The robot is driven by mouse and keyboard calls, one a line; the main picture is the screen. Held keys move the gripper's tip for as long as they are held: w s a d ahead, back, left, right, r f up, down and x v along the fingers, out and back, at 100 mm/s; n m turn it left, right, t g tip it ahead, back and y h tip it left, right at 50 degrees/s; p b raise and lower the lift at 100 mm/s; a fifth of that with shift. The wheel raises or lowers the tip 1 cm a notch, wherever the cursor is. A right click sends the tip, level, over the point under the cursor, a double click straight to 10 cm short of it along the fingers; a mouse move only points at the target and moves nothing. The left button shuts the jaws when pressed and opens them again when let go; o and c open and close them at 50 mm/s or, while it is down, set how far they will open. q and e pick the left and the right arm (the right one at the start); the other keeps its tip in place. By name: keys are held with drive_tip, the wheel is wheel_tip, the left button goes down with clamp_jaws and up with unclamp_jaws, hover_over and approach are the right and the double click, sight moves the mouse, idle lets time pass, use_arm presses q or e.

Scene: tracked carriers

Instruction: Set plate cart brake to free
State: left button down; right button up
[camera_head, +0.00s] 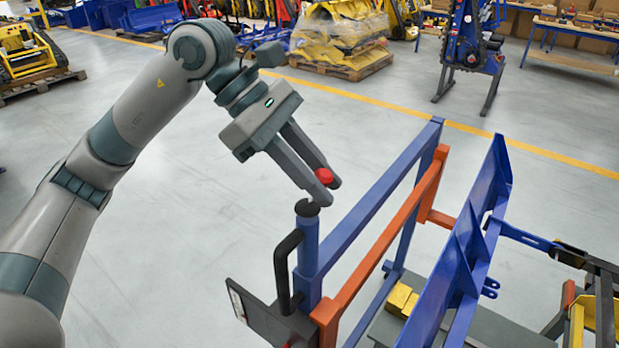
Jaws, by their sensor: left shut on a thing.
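The plate cart has a blue and orange frame (372,212) and stands right of the picture's middle. A blue post (307,245) with a black cap rises at its near left corner, beside a black bent handle (284,268). My left gripper (329,184) points down and to the right, just above the post's cap. It is shut on a small red knob (324,175) between its fingertips. What the knob joins to below is hidden. I cannot tell the brake's setting. My right gripper is out of view.
A large blue plate (455,270) stands on the cart, with yellow blocks (401,299) by its base. A dark panel (258,318) hangs at the near corner. More frames stand at the right. The grey floor left of the cart is clear.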

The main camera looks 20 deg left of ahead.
use_arm(q)
drive_tip(key=shift+s+d+f+y+b, duration=0.2)
drive_tip(key=shift+d+f+y+b, duration=0.3)
drive_tip(key=shift+y, duration=0.3)
drive_tip(key=shift+d+r+t, duration=0.1)
drive_tip(key=shift+t, duration=0.2)
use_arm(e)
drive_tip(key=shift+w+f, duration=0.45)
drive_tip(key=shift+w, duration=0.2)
use_arm(q)
drive_tip(key=c, duration=1.6)
unclamp_jaws()
drive_tip(key=shift+o, duration=0.2)
drive_tip(key=shift+d, duration=0.1)
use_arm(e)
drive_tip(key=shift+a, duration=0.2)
use_arm(q)
drive_tip(key=shift+r, duration=0.1)
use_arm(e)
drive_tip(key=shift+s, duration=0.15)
